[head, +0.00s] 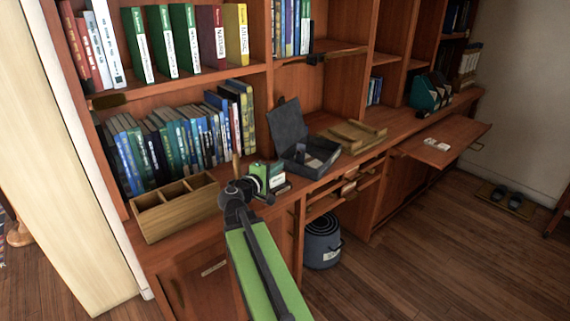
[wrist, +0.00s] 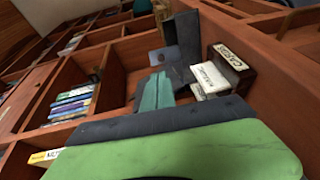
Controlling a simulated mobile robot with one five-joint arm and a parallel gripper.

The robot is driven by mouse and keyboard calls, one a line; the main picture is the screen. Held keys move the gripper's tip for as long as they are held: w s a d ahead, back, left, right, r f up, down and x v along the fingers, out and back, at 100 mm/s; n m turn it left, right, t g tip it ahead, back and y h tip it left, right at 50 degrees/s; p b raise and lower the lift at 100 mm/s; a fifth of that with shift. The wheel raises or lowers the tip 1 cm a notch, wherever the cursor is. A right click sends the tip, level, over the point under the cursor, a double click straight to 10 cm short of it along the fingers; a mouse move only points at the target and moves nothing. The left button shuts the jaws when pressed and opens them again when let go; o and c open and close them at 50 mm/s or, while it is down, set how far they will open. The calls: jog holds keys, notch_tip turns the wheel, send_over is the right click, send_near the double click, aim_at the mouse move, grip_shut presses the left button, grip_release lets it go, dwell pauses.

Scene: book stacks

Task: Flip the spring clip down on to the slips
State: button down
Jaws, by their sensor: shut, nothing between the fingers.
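My gripper (head: 262,178) is over the counter beside a small stack, partly hidden by my own arm. In the wrist view its teal fingers (wrist: 155,92) are together with nothing between them. A pale block that looks like the slips (wrist: 209,80) lies just right of the fingertips, apart from them, against a dark box with a lettered label (wrist: 231,57). In the head view a small pale-edged stack (head: 280,184) shows beside my gripper. I cannot make out the spring clip or its position.
An open dark box with a raised lid (head: 287,124) stands right of my gripper. A wooden compartment tray (head: 160,222) is to the left. Books (head: 160,150) line the shelf behind. A pulled-out board (head: 465,140) with white cards is farther right.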

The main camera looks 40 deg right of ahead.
aim_at(299, 152)
jog(key=b+x, duration=0.1)
jog(key=x, duration=1.1)
jog(key=shift+w+d, duration=0.1)
jog(key=shift+d, duration=0.15)
